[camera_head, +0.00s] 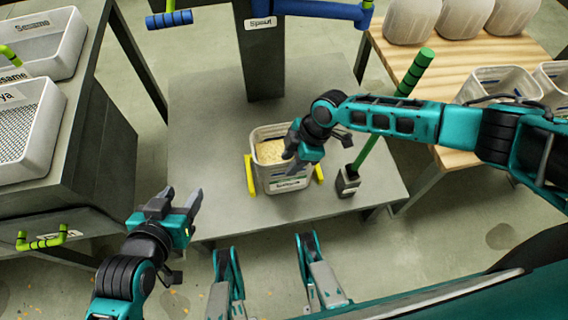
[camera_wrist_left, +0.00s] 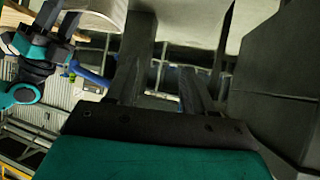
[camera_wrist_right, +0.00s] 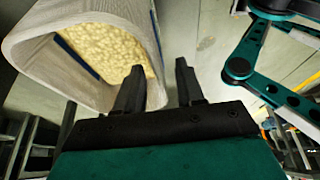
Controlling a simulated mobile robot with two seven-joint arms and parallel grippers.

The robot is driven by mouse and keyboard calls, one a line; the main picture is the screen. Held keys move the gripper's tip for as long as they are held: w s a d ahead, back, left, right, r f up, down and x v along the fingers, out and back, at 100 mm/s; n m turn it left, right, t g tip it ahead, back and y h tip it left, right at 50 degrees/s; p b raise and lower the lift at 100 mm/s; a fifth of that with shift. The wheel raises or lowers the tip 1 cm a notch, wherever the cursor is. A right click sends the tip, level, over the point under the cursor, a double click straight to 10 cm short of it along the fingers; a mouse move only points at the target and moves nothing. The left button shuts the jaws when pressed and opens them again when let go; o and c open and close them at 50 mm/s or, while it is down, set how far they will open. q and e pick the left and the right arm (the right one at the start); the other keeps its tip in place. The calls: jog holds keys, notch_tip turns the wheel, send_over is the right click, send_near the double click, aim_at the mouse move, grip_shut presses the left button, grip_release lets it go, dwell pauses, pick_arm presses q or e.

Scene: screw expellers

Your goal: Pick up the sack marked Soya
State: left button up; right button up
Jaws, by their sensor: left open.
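Several pale, rounded sack-like things (camera_head: 412,20) stand at the far end of the wooden table at the top right. I can read no mark on them, so I cannot tell whether one is the Soya sack. My left gripper (camera_head: 181,199) is open and empty at the lower left, apart from everything. Its open fingers also show in the left wrist view (camera_wrist_left: 165,55). My right gripper (camera_head: 291,158) is open beside the white bin (camera_head: 293,184) of pale yellow grain, near its right rim. In the right wrist view the open fingers (camera_wrist_right: 157,72) overlap the bin's mouth; contact is unclear.
A tray marked "ya" (camera_head: 28,150) and a Sesame tray (camera_head: 70,62) sit on the left bench. A green-handled post (camera_head: 385,115) rises right of the bin. White bins (camera_head: 503,84) stand on the wooden table (camera_head: 455,50). The grey platform (camera_head: 205,120) is clear on its left.

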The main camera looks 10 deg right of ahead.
jog(key=shift+b+x, duration=0.5)
jog(key=shift+x, duration=1.3)
jog(key=shift+w+f, duration=0.1)
jog(key=shift+f, duration=0.15)
jog(key=shift+c, duration=0.2)
grip_shut()
jog(key=shift+s+f, duration=0.1)
jog(key=shift+s, duration=0.1)
dwell(0.3)
